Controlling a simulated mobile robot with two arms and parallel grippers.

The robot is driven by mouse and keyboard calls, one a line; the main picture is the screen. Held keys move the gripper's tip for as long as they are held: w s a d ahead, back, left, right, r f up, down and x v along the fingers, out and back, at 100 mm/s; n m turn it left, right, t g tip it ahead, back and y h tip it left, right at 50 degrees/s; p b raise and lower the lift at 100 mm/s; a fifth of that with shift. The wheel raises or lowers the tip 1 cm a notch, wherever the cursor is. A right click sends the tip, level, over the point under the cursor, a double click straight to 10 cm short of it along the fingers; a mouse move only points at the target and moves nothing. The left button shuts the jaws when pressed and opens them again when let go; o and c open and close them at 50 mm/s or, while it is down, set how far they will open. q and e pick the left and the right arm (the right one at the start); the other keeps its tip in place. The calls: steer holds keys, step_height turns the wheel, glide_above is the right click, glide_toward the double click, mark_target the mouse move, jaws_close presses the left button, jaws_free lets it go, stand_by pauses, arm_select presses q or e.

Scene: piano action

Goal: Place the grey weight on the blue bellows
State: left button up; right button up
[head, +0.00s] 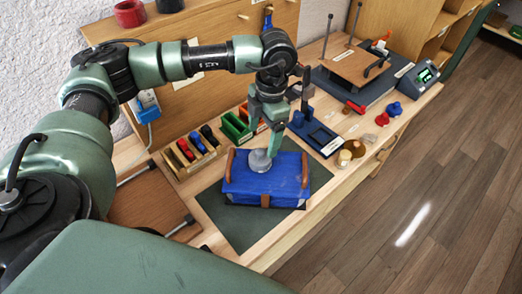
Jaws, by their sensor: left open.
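The grey weight (260,161) is a round disc that shows on top of the blue bellows (262,187), near its back edge. The bellows is a blue block with brown straps and lies on a dark green mat. My left gripper (271,146) points down from above, open, with its fingertips close at the weight's back right. I cannot tell whether a fingertip touches the weight. The gripper hides part of the weight's far side. My right gripper is not in view.
A wooden rack of red and blue-handled tools (193,151) and a green tray (236,127) stand behind the bellows. A dark blue stand (315,133) and small wooden discs (352,150) are to the right. The dark green mat (232,228) has bare room in front.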

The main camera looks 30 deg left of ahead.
arm_select(q)
steer(key=shift+w+d+r+b, duration=0.15)
steer(key=shift+r+b, duration=0.15)
steer(key=shift+r, duration=1.05)
steer(key=shift+w+d+r+b, duration=0.1)
steer(key=shift+r+b, duration=0.2)
steer(key=shift+r, duration=1.05)
